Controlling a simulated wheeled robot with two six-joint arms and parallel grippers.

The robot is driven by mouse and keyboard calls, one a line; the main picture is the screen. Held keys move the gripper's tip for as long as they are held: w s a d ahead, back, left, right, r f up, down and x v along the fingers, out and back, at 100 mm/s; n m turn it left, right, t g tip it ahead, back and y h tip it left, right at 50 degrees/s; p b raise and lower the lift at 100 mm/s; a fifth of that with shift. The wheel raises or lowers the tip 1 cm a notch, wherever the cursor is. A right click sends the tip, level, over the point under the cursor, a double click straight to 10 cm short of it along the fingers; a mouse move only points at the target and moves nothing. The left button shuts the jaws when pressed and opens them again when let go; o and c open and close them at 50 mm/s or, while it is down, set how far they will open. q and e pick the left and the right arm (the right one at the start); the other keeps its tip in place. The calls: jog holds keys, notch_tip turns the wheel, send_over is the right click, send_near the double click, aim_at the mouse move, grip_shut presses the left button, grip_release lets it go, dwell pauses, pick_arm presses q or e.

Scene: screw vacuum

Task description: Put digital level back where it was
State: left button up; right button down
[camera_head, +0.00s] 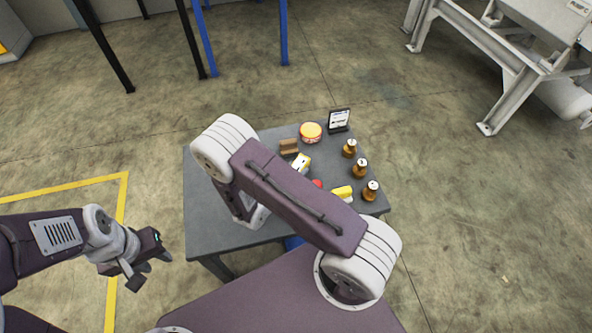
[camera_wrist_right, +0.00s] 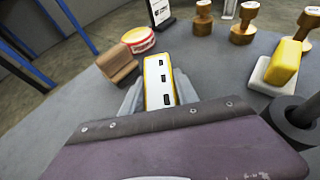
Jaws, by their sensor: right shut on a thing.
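The digital level, a yellow and white block with dark slots (camera_wrist_right: 160,83), is between the two grey fingers of my right gripper (camera_wrist_right: 160,95), which is shut on it. In the head view the level (camera_head: 301,162) shows above the table, partly behind my right arm. That arm hides the right gripper there. I cannot tell whether the level touches the tabletop. My left gripper (camera_head: 148,270) is off the table to the left, away from the level. Its jaw gap is unclear.
The grey table (camera_head: 210,225) holds a brown block (camera_head: 288,147), a round yellow-topped tin (camera_head: 311,131), a small display sign (camera_head: 339,119), several brown stamp-like items (camera_head: 360,167) and a yellow block on a white base (camera_wrist_right: 283,64). The table's left part is clear.

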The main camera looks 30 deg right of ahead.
jog(key=c, duration=0.9)
grip_release()
jog(key=shift+a+r+p, duration=0.2)
jog(key=shift+r+p, duration=0.1)
jog(key=shift+p, duration=0.05)
jog(key=p+v, duration=0.3)
jog(key=v, duration=0.8)
jog(key=shift+p, duration=0.35)
jog(key=shift+s+a, duration=0.2)
jog(key=shift+a, duration=0.05)
